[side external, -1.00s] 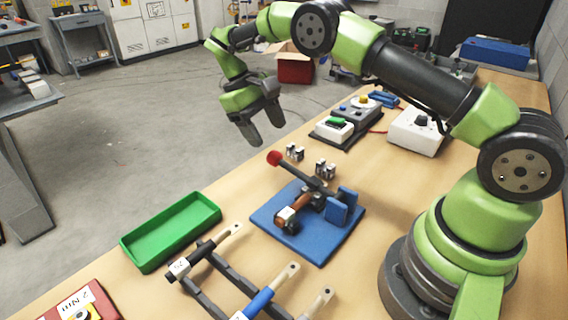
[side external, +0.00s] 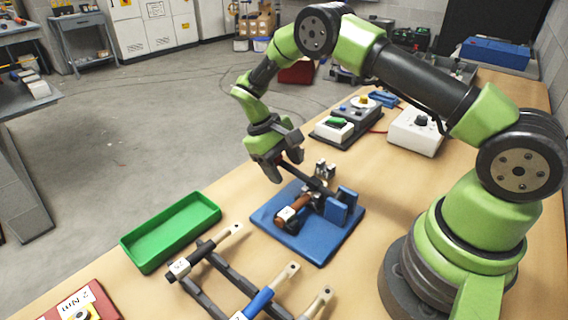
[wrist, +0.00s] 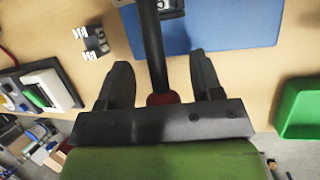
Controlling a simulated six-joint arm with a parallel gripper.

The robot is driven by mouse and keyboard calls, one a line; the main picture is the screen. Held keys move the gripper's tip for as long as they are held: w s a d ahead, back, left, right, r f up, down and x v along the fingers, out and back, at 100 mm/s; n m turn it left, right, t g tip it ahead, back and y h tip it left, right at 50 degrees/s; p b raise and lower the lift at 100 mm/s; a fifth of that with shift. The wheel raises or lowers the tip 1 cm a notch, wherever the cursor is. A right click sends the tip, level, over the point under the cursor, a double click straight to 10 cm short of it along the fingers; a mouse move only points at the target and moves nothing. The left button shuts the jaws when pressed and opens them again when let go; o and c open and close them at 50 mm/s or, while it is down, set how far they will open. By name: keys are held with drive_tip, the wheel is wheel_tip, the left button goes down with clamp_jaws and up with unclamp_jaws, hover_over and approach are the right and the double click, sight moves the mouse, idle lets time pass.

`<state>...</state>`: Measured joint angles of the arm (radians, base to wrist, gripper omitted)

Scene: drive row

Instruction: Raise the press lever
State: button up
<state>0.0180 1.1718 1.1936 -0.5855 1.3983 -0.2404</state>
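The press lever (side external: 310,178) is a dark bar on a small press that stands on a blue base plate (side external: 318,246). In the wrist view the lever (wrist: 150,45) runs down between my fingers, and its red knob (wrist: 162,98) sits close to the palm. The fingers of my gripper (wrist: 164,85) are apart, one on each side of the lever, with gaps visible. A brown cylinder with a white label (side external: 292,212) lies at the press on the plate.
A green tray (side external: 170,232) and a rack of torque tools (side external: 262,292) stand left and in front of the plate.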

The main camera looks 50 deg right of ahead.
sight(291, 166)
clamp_jaws()
drive_tip(key=shift+s+r+t, duration=0.2)
drive_tip(key=shift+r+t, duration=0.6)
drive_tip(key=shift+r, duration=0.15)
drive_tip(key=r+t, duration=0.1)
drive_tip(key=s+r+t, duration=0.1)
drive_tip(key=r, duration=0.1)
drive_tip(key=shift+s+r+t, duration=0.1)
drive_tip(key=shift+s+t, duration=0.1)
drive_tip(key=shift+t, duration=0.2)
drive_tip(key=shift+s+r+m+t, duration=0.3)
drive_tip(key=shift+s+r+t, duration=0.35)
drive_tip(key=shift+r+t, duration=0.3)
drive_tip(key=shift+s+r, duration=0.5)
drive_tip(key=shift+r, duration=0.05)
unclamp_jaws()
